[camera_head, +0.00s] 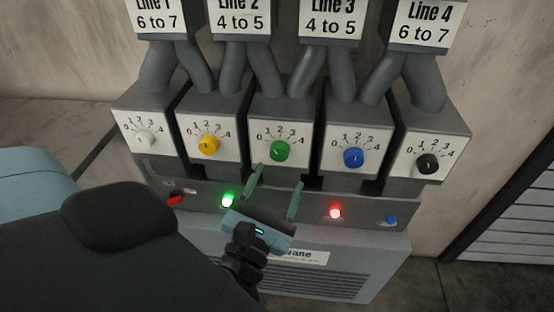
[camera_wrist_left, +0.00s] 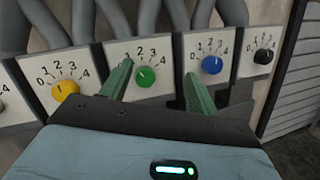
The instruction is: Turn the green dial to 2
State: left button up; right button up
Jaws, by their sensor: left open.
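The green dial (camera_head: 279,151) sits on the middle white scale plate, marked 0 to 4. It also shows in the left wrist view (camera_wrist_left: 145,77), between the fingers. Its pointer mark is too small to read surely. My left gripper (camera_head: 277,181) is open and empty, just below and in front of the green dial, fingers pointing up at the panel. In the left wrist view its fingertips (camera_wrist_left: 158,71) stand to either side of the dial; contact is not visible. My right gripper is not in view.
White (camera_head: 144,138), yellow (camera_head: 208,145), blue (camera_head: 353,157) and black (camera_head: 428,163) dials flank the green one. Below are a red switch (camera_head: 175,199), a green lamp (camera_head: 228,201), a red lamp (camera_head: 335,212) and a blue button (camera_head: 391,220). Grey pipes rise above.

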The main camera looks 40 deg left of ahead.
aim_at(278, 155)
pick_arm(q)
jog(key=w+a+f+n+g, duration=0.1)
jog(key=w+n, duration=0.1)
jog(key=w+a+n+g+y+p, duration=0.1)
jog(key=w+a+n, duration=0.1)
jog(key=w+a+f+n+g+y, duration=0.1)
jog(key=w+a+n, duration=0.1)
jog(key=shift+w+a+f+g, duration=0.1)
jog(key=shift+w+f+g, duration=0.15)
jog(key=shift+f+g, duration=0.1)
jog(key=shift+x, duration=0.8)
jog(key=shift+f, duration=0.1)
jog(key=c, duration=0.9)
jog(key=shift+p, duration=0.35)
jog(key=shift+c, duration=0.3)
